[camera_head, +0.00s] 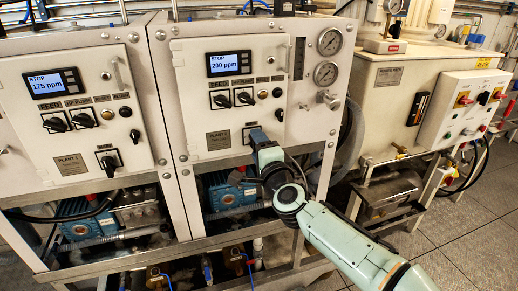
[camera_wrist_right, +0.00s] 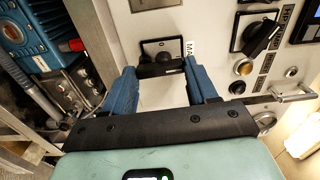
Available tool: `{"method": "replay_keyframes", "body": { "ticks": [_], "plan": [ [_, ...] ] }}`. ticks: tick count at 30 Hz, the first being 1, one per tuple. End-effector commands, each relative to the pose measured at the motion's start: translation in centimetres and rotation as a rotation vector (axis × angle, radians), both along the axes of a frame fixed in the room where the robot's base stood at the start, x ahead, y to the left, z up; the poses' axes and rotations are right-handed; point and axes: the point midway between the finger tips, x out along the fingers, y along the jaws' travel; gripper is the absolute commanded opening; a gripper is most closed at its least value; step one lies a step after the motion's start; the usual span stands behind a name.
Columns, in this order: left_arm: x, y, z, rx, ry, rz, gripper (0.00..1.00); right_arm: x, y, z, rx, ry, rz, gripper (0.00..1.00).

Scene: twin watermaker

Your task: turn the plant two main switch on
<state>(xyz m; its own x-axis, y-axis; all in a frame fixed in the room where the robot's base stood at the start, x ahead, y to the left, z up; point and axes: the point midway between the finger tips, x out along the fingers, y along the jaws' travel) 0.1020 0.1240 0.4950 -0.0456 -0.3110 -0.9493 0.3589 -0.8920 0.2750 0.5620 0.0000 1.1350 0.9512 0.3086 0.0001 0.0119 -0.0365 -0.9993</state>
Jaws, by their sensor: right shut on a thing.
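The plant two panel (camera_head: 200,100) is the middle white cabinet front, with a display reading STOP 200 ppm. Its label plate (camera_head: 218,141) sits at the lower left. My right gripper (camera_head: 257,137) is at the panel's lower right and covers most of the main switch there. The blue fingers of my right gripper (camera_wrist_right: 162,72) are shut on the knob, one on either side. My left gripper is out of view.
The plant one panel (camera_head: 75,110) stands to the left with its own main switch (camera_head: 109,161). Plant two's feed and pump knobs (camera_head: 232,98) and a small black knob (camera_head: 279,114) sit close above the gripper. A tank (camera_head: 385,100) stands to the right.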

Motion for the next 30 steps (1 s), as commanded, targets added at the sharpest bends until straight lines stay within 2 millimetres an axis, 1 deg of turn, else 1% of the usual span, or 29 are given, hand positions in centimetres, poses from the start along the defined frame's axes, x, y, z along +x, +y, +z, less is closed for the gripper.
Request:
{"method": "replay_keyframes", "body": {
  "ticks": [6, 19, 20, 21, 22, 30],
  "plan": [
    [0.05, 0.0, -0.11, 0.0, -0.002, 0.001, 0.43, 0.0, -0.01, 0.03, 0.045, 0.014, -0.001, 0.27],
    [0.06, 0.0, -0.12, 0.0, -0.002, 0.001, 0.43, -0.02, 0.02, 0.05, 0.056, 0.017, 0.0, 0.27],
    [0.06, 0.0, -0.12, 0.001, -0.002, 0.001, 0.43, -0.02, 0.02, 0.05, 0.056, 0.017, 0.0, 0.61],
    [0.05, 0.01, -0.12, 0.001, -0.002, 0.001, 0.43, -0.02, 0.03, 0.05, 0.056, 0.017, 0.0, 0.74],
    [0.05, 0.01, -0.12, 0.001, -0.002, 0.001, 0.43, -0.02, 0.03, 0.05, 0.055, 0.017, 0.0, 0.83],
    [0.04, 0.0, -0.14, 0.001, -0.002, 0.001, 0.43, -0.03, 0.02, 0.02, 0.052, 0.017, 0.0, 0.83]
  ]
}}
